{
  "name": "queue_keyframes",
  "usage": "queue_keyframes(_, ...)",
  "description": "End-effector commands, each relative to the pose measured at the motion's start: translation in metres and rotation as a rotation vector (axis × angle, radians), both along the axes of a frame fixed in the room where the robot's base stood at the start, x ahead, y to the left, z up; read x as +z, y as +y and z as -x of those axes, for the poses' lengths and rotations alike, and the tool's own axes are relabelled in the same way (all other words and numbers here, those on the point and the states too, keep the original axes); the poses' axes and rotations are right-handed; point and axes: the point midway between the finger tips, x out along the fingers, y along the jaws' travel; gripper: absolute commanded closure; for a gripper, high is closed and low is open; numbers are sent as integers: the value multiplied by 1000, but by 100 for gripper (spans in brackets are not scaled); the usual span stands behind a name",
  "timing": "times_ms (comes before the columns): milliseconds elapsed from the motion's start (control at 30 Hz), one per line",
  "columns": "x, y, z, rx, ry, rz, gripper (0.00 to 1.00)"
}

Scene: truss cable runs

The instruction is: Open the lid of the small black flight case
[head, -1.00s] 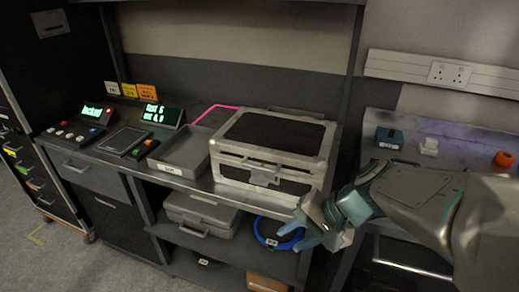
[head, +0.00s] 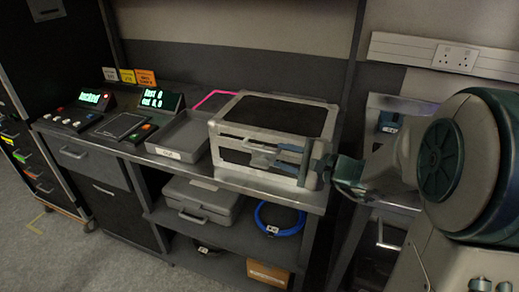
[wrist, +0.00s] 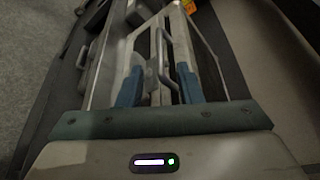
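The small black flight case (head: 278,115), with black panels and silver edging, stands on the bench. Its lid looks shut. A metal latch or handle (head: 258,158) is on its front face. My gripper (head: 283,159) is at the right part of the case's front, with its blue fingers pointing left toward the latch. In the wrist view the two blue fingers of my gripper (wrist: 160,85) are spread apart, with the case's silver frame and a metal handle (wrist: 162,48) ahead and between them. I cannot tell whether the fingers touch the case.
A shallow grey tray (head: 180,150) stands left of the case, beside a console with lit displays (head: 160,100). A second bench (head: 400,103) is at right.

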Motion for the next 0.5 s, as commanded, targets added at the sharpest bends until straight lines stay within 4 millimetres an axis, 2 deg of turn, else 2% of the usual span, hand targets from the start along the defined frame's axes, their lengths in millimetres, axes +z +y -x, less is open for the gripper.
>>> queue_keyframes(33,-3,10,-7,5,2,0,67)
queue_keyframes(200,-10,37,-29,5,2,-1,67)
queue_keyframes(500,-17,62,-51,1,1,1,67)
